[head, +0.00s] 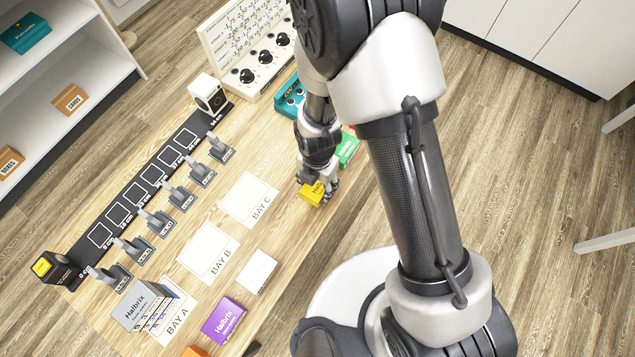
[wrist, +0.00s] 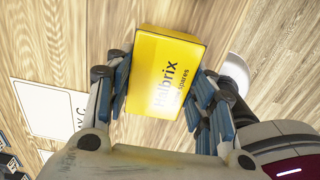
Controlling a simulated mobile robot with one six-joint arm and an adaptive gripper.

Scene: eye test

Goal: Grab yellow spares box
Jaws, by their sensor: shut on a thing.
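The yellow spares box (head: 311,194) is between the fingers of my gripper (head: 319,187) near the right edge of the table. In the wrist view the box (wrist: 160,75) shows the print "Halbrix spares". The blue-padded fingers of my gripper (wrist: 158,92) are shut on its two sides. The arm hides part of the box in the head view. I cannot tell whether the box touches the table.
A green box (head: 348,150) and a teal case (head: 290,97) are near my gripper. A white box (head: 257,271), a purple box (head: 223,320) and a grey Halbrix box (head: 142,305) are at the front. Bay C (head: 248,199) is bare.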

